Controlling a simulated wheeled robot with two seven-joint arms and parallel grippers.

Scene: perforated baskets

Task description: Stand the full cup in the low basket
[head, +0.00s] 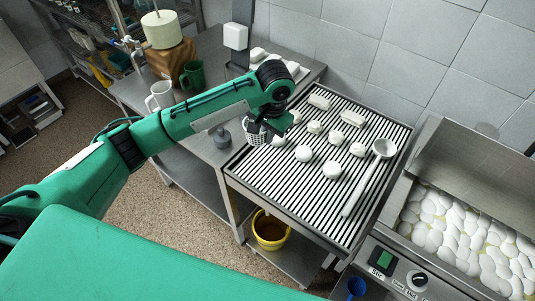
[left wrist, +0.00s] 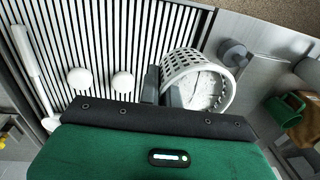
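A white perforated cup-shaped basket (head: 254,136) is at the left end of the slatted rack. In the left wrist view the same basket (left wrist: 218,73) is tilted in the picture, its mouth partly facing the camera, with white contents inside. My left gripper (head: 265,127) is at its rim. One grey finger shows outside the wall and one inside, with the wall pinched between them. I cannot tell whether the basket's base touches the rack. I cannot make out a separate low basket. My right gripper is not in view.
The slatted rack (head: 290,173) holds several white pieces and a long ladle (head: 362,182). A vat (head: 465,225) of white lumps stands at right. A white mug (head: 158,96), a green jug (head: 193,76) and a grey weight-like object (head: 222,139) stand on the left counter. A yellow bucket (head: 269,231) is below.

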